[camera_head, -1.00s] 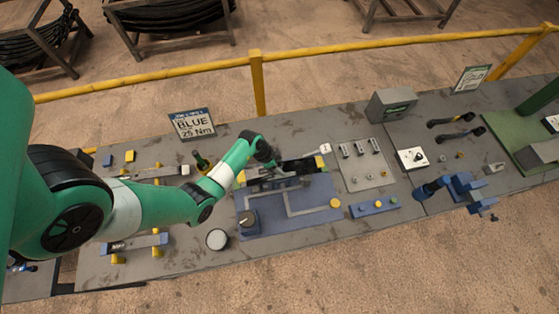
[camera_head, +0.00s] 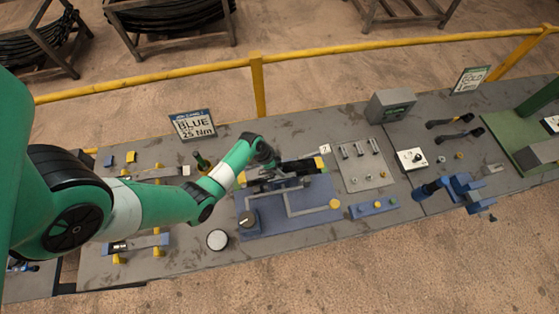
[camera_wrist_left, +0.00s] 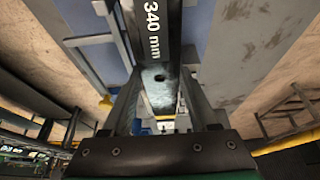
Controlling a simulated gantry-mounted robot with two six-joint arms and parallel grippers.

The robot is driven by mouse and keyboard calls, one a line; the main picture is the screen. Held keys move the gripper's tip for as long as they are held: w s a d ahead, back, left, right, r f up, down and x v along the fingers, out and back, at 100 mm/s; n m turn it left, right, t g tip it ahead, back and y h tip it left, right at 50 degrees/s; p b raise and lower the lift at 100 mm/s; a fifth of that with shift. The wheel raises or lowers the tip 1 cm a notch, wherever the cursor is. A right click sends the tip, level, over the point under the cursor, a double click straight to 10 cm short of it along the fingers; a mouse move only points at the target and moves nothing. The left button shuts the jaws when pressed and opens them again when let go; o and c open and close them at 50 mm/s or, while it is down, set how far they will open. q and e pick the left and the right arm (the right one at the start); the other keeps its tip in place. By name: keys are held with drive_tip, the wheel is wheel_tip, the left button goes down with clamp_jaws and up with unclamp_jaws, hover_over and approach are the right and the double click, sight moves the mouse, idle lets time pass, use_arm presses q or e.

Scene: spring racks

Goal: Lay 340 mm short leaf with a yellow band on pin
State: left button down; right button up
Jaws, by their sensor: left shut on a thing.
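My left gripper (camera_head: 286,179) is over the blue fixture (camera_head: 262,214) at the middle of the bench, shut on a dark leaf (camera_head: 301,166). In the left wrist view the leaf (camera_wrist_left: 153,38) runs between the fingers and bears the print "340 mm". A small dark hole (camera_wrist_left: 159,77) shows in the metal just beyond the print. A yellow patch (camera_head: 319,162) shows at the right end of the dark leaf area; I cannot tell whether it is the leaf's band or part of the fixture. No pin can be made out under the gripper. My right gripper is not in view.
A grey plate with several short posts (camera_head: 361,151) stands right of the fixture. A blue vise-like tool (camera_head: 455,190) stands further right. A "BLUE 25 Nm" sign (camera_head: 192,124) stands behind.

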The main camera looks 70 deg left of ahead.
use_arm(q)
drive_tip(key=shift+w+f+b, duration=0.1)
drive_tip(key=shift+f+b, duration=1.2)
drive_tip(key=shift+f, duration=0.75)
idle(0.5)
drive_tip(key=shift+c, duration=1.2)
unclamp_jaws()
drive_tip(key=shift+o, duration=1.2)
drive_tip(key=shift+f, duration=0.1)
drive_tip(key=shift+r+p, duration=1.4)
drive_tip(key=shift+p, duration=0.15)
drive_tip(key=shift+r+p, duration=0.8)
drive_tip(key=shift+r, duration=1.35)
